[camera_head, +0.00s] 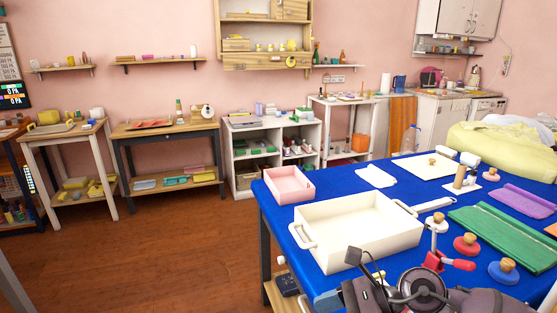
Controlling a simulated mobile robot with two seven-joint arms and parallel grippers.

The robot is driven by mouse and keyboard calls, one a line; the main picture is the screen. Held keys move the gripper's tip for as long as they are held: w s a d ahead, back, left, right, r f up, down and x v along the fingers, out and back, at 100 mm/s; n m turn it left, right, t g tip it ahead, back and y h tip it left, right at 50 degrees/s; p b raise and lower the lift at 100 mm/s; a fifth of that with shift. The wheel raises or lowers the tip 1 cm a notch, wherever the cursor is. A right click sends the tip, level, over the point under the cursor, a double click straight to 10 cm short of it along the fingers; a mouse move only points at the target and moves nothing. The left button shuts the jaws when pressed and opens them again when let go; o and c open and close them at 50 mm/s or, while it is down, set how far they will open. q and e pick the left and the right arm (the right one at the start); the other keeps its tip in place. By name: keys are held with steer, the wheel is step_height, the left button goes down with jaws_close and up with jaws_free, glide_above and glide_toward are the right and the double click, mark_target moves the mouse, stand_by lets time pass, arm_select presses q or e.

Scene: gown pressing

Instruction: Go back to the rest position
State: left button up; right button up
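No gown can be made out. A dark grey and mauve mechanical part (400,291) with a round disc rises from the bottom edge, in front of the blue table (290,205). It may be part of my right arm, but I cannot make out gripper fingers on it. My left gripper is not in view. On the table are a cream tray with handles (358,229), a pink box (289,184), a green folded cloth (503,236) and a purple folded cloth (523,201).
A red clamp-like tool (447,262) and several wooden-knobbed discs, one blue (504,271), are near the table's front. A yellow-green cloth heap (500,147) lies behind. Side tables and a white shelf (236,158) line the wall. The wooden floor (170,260) at left is clear.

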step_height(320, 180, up, 6)
steer(key=m+t+y, duration=0.4)
steer(key=m+t, duration=0.7)
steer(key=m, duration=0.5)
steer(key=d+f+m+t+h, duration=0.3)
steer(key=d+m+h, duration=0.35)
steer(key=m, duration=0.35)
steer(key=d+f+m+t+h, duration=0.35)
steer(key=d+m+h, duration=0.35)
steer(key=m, duration=0.4)
steer(key=s+d+f+m+g+h, duration=0.5)
steer(key=s+f+m+g+h, duration=0.15)
steer(key=s+f+m, duration=0.35)
steer(key=s+f+m+g+y, duration=0.1)
steer(key=s+f+m+g, duration=0.3)
steer(key=s, duration=0.5)
steer(key=s+f+m+g+y, duration=0.1)
steer(key=s+g, duration=0.4)
steer(key=s, duration=0.4)
arm_select(q)
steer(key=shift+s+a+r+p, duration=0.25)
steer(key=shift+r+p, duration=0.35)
steer(key=shift+p, duration=0.55)
arm_select(e)
steer(key=w+f+t+y, duration=0.1)
steer(key=w+f+t, duration=0.4)
steer(key=w+t, duration=0.3)
steer(key=shift+w+n+t, duration=0.3)
steer(key=shift+w+t, duration=0.1)
steer(key=shift+w, duration=0.6)
